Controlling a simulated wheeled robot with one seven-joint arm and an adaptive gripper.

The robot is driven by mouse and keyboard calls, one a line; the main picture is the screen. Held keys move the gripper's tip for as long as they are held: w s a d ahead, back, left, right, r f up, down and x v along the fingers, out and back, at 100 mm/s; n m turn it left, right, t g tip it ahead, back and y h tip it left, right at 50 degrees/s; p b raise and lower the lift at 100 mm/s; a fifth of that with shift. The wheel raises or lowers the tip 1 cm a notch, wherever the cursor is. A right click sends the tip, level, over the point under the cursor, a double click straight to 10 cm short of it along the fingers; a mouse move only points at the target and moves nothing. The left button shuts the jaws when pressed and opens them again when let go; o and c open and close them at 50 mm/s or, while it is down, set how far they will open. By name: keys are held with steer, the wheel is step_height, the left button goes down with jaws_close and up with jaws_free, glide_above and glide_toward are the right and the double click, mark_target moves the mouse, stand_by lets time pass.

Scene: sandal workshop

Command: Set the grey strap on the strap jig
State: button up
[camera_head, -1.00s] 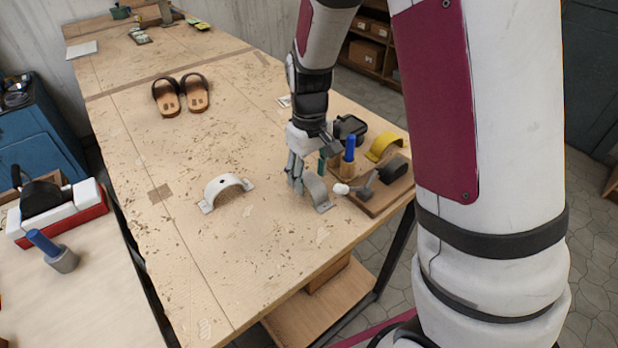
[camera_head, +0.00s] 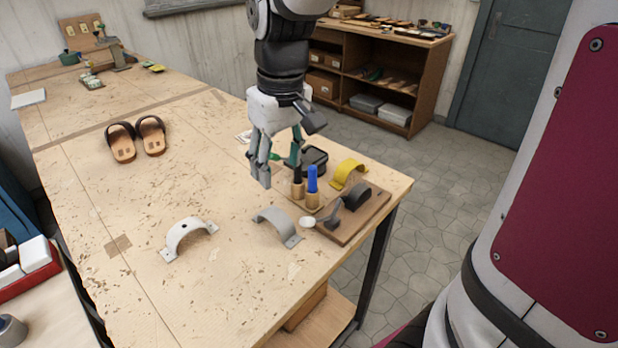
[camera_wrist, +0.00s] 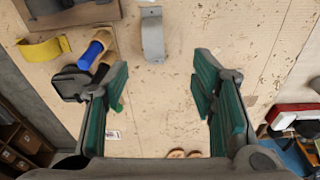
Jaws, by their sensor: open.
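The grey strap (camera_head: 277,226), an arched band with flat end tabs, stands on the table near its front edge, left of a wooden board. It also shows at the top of the wrist view (camera_wrist: 152,36). A dark half-round block (camera_head: 356,196) on the board (camera_head: 350,228) looks like the strap jig, and nothing lies over it. My gripper (camera_head: 279,168) is open and empty, above the table and behind the grey strap. Its green-padded fingers (camera_wrist: 159,90) are apart with bare table between them.
A white strap (camera_head: 188,236) stands left of the grey one, a yellow strap (camera_head: 348,172) behind the board. Blue-handled tool (camera_head: 312,180), black tray (camera_head: 312,158) and a small white-headed tool (camera_head: 308,222) crowd the board's left side. Sandals (camera_head: 137,139) lie farther back; the table's left-middle is clear.

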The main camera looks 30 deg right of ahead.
steer(key=s+r+m+t, duration=0.2)
steer(key=s+r, duration=0.3)
steer(key=s, duration=1)
steer(key=shift+s+r+m+t, duration=0.2)
steer(key=shift+m+t, duration=0.1)
steer(key=shift+t, duration=0.6)
steer(key=shift+o, duration=0.5)
steer(key=shift+d, duration=0.1)
